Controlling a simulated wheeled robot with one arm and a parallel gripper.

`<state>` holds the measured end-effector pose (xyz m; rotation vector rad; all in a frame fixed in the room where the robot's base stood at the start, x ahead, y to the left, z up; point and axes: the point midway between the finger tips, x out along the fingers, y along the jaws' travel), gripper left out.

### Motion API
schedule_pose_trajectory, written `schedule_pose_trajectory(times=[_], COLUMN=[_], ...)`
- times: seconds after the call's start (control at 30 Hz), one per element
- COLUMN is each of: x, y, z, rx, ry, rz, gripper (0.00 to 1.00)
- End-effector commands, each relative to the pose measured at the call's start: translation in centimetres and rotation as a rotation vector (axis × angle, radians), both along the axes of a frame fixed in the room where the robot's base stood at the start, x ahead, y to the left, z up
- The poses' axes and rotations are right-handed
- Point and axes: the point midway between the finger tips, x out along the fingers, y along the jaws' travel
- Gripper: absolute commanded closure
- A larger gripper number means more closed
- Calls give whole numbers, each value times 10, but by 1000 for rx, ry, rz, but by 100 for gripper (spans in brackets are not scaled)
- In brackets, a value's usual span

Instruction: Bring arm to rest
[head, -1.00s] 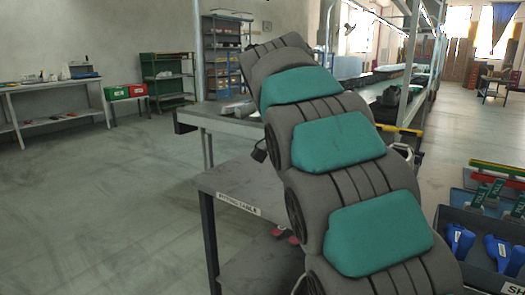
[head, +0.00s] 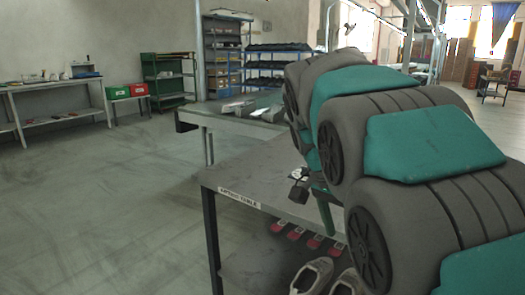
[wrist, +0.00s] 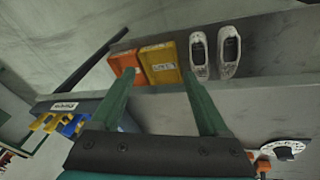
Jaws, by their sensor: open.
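My arm, grey with teal pads, fills the right side of the head view and bends forward over the grey fitting table (head: 240,180). My gripper (wrist: 159,75) shows in the wrist view with its two green fingers wide apart and nothing held between them.
Grey shoes (head: 312,275) sit below the fitting table. Another table (head: 240,125) stands behind. The floor at left (head: 100,200) is clear.

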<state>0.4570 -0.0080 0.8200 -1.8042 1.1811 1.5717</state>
Motion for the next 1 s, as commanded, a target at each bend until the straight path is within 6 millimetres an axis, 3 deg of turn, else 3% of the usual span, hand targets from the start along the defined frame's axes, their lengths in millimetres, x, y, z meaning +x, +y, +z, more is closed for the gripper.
schedule_pose_trajectory(times=[0.33, 0.6, 0.7, 0.83, 1.0], x=[-115, -208, -234, -255, -262], y=[-15, -5, 1, 6, 8], z=[-69, -133, -151, -166, -171], rx=[158, 293, 330, 358, 368], ry=[171, 249, 260, 268, 269], rz=[421, 753, 848, 927, 961], gripper=[22, 22, 22, 22, 22])
